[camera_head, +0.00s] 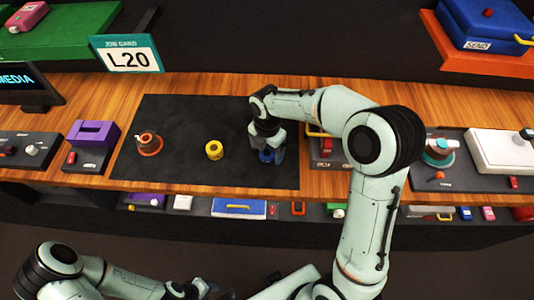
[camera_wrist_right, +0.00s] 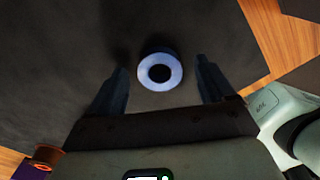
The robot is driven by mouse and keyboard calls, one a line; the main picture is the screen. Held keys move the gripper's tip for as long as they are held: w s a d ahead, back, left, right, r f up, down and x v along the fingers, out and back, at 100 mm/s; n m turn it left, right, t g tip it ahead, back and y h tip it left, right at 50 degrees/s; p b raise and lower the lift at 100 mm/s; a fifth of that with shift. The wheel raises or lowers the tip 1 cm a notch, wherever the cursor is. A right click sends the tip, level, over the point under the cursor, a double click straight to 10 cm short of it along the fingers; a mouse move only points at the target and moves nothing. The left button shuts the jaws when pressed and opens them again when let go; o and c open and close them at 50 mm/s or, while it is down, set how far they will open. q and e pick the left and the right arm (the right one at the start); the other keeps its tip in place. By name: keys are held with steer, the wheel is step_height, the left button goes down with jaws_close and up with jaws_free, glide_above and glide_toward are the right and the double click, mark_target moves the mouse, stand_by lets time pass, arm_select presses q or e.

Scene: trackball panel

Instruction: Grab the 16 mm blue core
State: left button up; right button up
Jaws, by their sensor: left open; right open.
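The blue core (camera_wrist_right: 177,73) is a short ring with a pale blue face and a dark hole, standing on the dark mat (camera_head: 200,120). In the head view it (camera_head: 266,157) shows at the mat's right part, partly hidden under my right gripper (camera_head: 267,148). In the right wrist view my right gripper (camera_wrist_right: 162,68) is open. Its two fingertips lie on either side of the core, with a gap on each side. I cannot tell the exact height of the fingertips over the core.
A yellow core (camera_head: 214,150) stands mid-mat, left of the blue one. An orange-based part (camera_head: 149,143) is farther left. A purple block (camera_head: 93,133) sits left of the mat; a white box (camera_head: 500,150) stands far right. The mat between the cores is clear.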

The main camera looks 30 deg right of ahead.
steer(key=shift+f, duration=0.15)
steer(key=c, duration=1.1)
